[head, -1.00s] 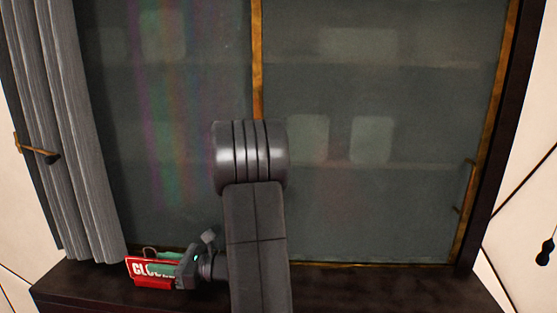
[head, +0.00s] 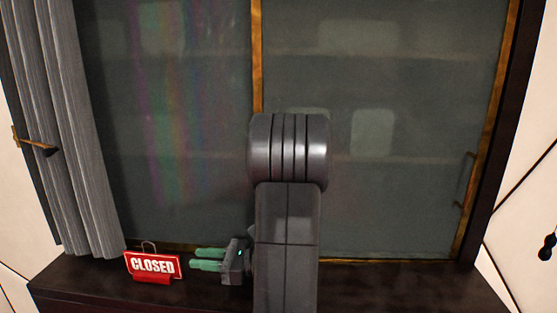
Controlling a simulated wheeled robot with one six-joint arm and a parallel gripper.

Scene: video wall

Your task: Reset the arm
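My gripper (head: 205,259) is low at the left of my arm, just above the dark sill. Its two green fingers point left and stand apart, with a gap between them and nothing in it. A red sign reading "CLOSED" (head: 153,265) stands upright on the sill to the left of the fingertips, clear of them. My arm rises in front of the window and hides part of the sill and the gripper's wrist.
A large dark window (head: 390,200) with a brass frame stands behind the sill (head: 90,285). A grey curtain (head: 70,130) hangs at the left, with a brass holder (head: 35,145) beside it. The sill to the right of my arm is clear.

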